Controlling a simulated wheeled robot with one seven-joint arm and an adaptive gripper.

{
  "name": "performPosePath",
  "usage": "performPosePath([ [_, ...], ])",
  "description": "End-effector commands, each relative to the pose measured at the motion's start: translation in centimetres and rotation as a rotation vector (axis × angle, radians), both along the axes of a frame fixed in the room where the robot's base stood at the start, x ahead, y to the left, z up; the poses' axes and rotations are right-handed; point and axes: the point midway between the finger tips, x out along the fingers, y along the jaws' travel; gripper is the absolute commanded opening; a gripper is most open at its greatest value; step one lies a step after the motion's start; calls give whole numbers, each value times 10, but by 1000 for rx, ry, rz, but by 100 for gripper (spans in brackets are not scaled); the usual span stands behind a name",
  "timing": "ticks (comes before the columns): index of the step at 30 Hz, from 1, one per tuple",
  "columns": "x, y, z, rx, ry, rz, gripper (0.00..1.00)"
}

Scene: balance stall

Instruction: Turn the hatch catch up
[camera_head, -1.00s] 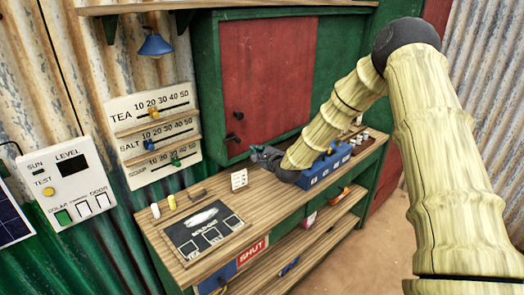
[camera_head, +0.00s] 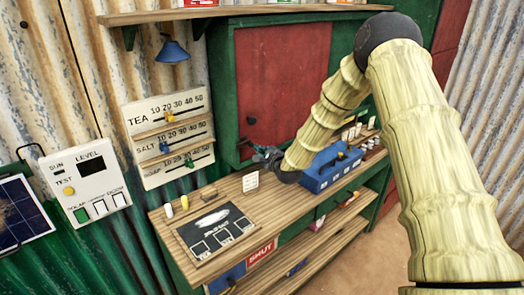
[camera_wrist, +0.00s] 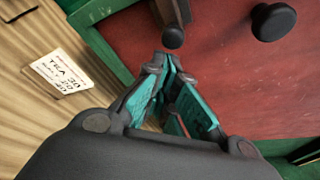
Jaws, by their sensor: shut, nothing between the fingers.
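The hatch (camera_head: 283,85) is a red panel in a green frame, with a round black knob (camera_head: 250,120) near its lower left; the knob also shows in the wrist view (camera_wrist: 273,21). The catch (camera_head: 244,143) is a small dark piece below the knob at the frame's edge. In the wrist view the catch (camera_wrist: 173,37) is a dark bar with a rounded black end. My gripper (camera_head: 259,155) is shut and empty, its teal-padded fingers (camera_wrist: 166,62) just short of the catch's end in that view. Contact cannot be told. The catch's turn is unclear in the head view.
A small white card (camera_head: 251,179) stands on the wooden counter (camera_head: 232,190), near my gripper. A blue box (camera_head: 325,175) stands close to my wrist on the right. A black board (camera_head: 212,235) lies at the counter's left end. A slider panel (camera_head: 168,140) hangs left of the hatch.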

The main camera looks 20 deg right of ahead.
Motion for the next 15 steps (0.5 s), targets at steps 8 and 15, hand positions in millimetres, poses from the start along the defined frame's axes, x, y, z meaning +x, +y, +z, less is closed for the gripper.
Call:
performPosePath([
  [8,0,-1,0,-9,-4,-1,0],
  [15,0,-3,3,-53,-19,-2,0],
])
